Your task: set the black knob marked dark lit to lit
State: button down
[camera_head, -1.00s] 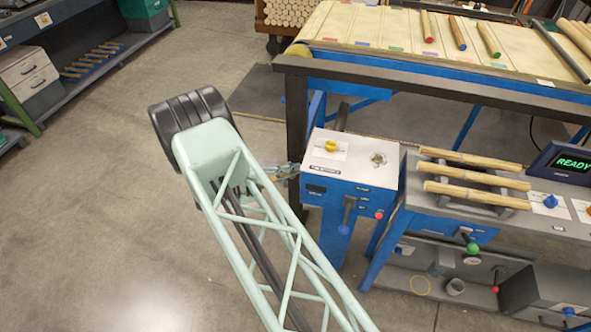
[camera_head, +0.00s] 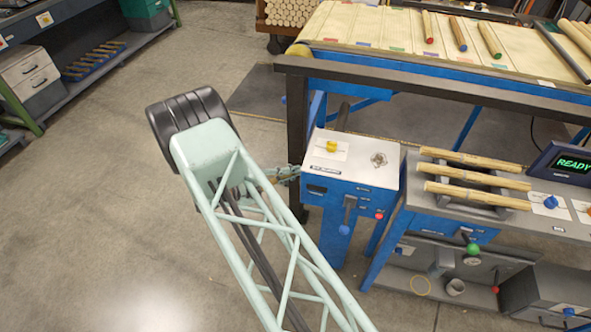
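I cannot make out a black knob marked dark lit in this view; its marks are hidden or too small to read. My gripper (camera_head: 285,173) shows only in part, behind my pale green lattice arm, just left of the blue control box (camera_head: 334,222) with a white top. Its fingers are too small and covered to tell whether they are open or shut. The box carries a yellow knob (camera_head: 332,147) on a white plate, a metal star-shaped fitting (camera_head: 379,160), a lever (camera_head: 347,210) and a red button (camera_head: 379,216) on its front.
A bench at the right holds wooden rods (camera_head: 472,178), a blue knob (camera_head: 550,201) and a screen reading READY (camera_head: 571,164). Below are a green-knobbed lever (camera_head: 473,249) and a grey box (camera_head: 540,297). A conveyor (camera_head: 400,64) stands behind. The floor at left is clear.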

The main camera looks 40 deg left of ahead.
jog(key=s+a+p, duration=0.1)
jog(key=s+p, duration=0.1)
jog(key=s, duration=1)
jog(key=shift+a, duration=0.4)
jog(key=shift+s, duration=0.1)
